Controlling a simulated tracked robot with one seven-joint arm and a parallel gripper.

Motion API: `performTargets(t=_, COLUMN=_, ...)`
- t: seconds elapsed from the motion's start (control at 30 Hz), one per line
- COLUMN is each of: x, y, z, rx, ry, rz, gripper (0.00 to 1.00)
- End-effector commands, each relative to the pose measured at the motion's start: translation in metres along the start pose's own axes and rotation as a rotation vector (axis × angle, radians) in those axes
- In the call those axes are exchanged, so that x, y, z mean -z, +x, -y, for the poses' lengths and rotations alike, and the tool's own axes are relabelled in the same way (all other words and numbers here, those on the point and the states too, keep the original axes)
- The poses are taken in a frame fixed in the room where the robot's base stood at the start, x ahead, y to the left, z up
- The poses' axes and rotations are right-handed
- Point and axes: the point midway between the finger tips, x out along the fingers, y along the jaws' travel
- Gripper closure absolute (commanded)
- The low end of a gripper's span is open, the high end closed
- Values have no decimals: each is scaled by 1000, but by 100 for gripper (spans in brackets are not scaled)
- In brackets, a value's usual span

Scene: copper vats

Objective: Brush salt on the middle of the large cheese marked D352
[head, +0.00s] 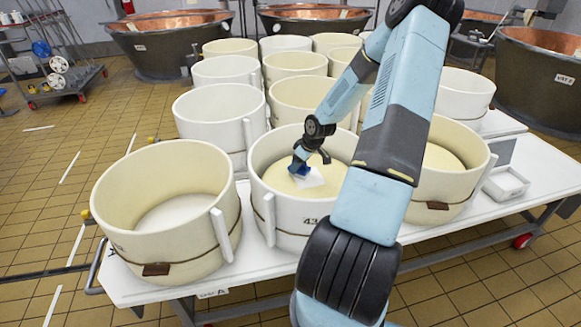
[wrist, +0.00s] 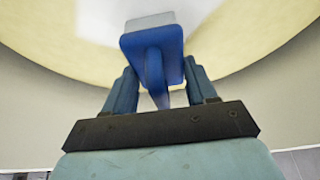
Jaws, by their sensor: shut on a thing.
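My gripper (head: 298,160) is inside the front middle mould (head: 285,205), shut on the handle of a blue brush (wrist: 152,45). The brush's pale bristle block (wrist: 150,20) points away from the gripper. In the head view the blue of the brush (head: 302,170) is low over a round yellow cheese (head: 268,180), which also shows in the wrist view (wrist: 60,30). Contact cannot be told. A white patch (head: 312,180) shows beside the brush; I cannot tell whether it is bristles, label or salt. The mould's number starts with 43; the rest is hidden by my arm. No D352 is readable.
The front left mould (head: 150,240) has a pale bottom. The front right mould (head: 470,165) holds a yellow cheese (head: 440,160). Several more moulds stand behind on the white table (head: 120,280). A white tub (head: 506,184) is at the right. Copper vats (head: 170,45) line the back.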

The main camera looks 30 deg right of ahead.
Motion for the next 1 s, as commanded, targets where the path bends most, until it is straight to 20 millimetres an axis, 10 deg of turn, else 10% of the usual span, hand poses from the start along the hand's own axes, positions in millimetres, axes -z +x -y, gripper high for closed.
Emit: performTargets(t=1.0, x=-29, y=-10, z=-35, rx=-1, ry=0, rz=0, gripper=92)
